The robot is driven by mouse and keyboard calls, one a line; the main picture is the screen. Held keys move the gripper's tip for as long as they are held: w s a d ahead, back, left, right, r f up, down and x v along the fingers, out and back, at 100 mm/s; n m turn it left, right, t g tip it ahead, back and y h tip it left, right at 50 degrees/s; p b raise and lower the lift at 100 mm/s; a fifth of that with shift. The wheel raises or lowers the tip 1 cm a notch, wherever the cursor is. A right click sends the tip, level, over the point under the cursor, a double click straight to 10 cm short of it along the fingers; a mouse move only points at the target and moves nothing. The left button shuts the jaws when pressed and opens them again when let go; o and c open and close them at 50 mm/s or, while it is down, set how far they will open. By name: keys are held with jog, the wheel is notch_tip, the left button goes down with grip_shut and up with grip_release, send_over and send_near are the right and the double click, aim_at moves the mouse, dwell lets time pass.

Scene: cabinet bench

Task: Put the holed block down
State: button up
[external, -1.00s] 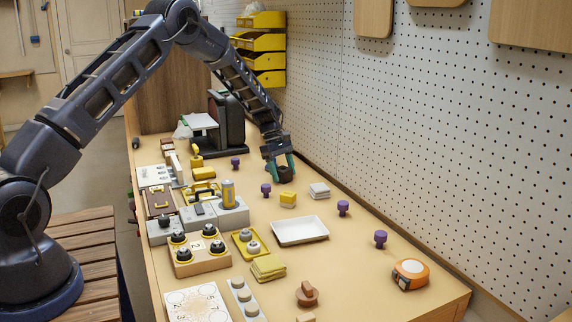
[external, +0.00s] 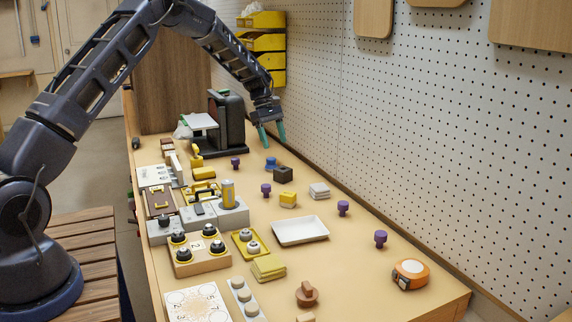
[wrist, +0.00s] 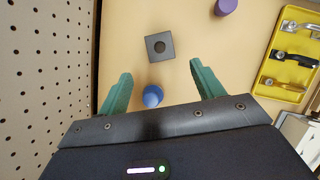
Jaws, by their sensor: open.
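The holed block (external: 284,174), a dark square block, rests on the bench near the pegboard wall. In the wrist view the holed block (wrist: 151,40) shows its top face with a round dark hole. My gripper (external: 273,135) is above the bench, behind and above the block, with empty space between its fingers. In the wrist view my gripper (wrist: 161,72) has its teal fingers wide apart, and the block lies beyond the fingertips, touching neither.
A blue knob (external: 271,163) stands just behind the block. Purple knobs (external: 266,188) stand nearby. A yellow block (external: 288,200) and a white tray (external: 300,230) lie nearer the camera. A yellow tool tray (wrist: 292,55) is at the right in the wrist view.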

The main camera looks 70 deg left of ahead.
jog(key=shift+r, duration=0.3)
jog(key=s+d+r+m+y, duration=0.1)
jog(key=s+d+r+m, duration=0.6)
jog(key=d+r, duration=0.7)
jog(key=s+d+r+m+y, duration=0.1)
jog(key=s+d+r+m, duration=0.3)
jog(key=s+d+r, duration=0.75)
jog(key=s+d+r+m+t+y, duration=0.1)
jog(key=s+d+r+m, duration=0.2)
jog(key=s+d, duration=0.4)
jog(key=s+d+r+m+t, duration=0.1)
jog(key=s+d+r+m, duration=0.15)
jog(key=s+d, duration=0.5)
jog(key=s+d+f+m, duration=0.1)
jog(key=s+f+m, duration=0.1)
jog(key=s, duration=0.5)
jog(key=s+d+f+m+y, duration=0.1)
jog(key=s+d+f+m, duration=0.1)
jog(key=s+m, duration=0.2)
jog(key=s, duration=0.3)
jog(key=shift+s+d+t, duration=0.25)
jog(key=shift+s+t, duration=0.15)
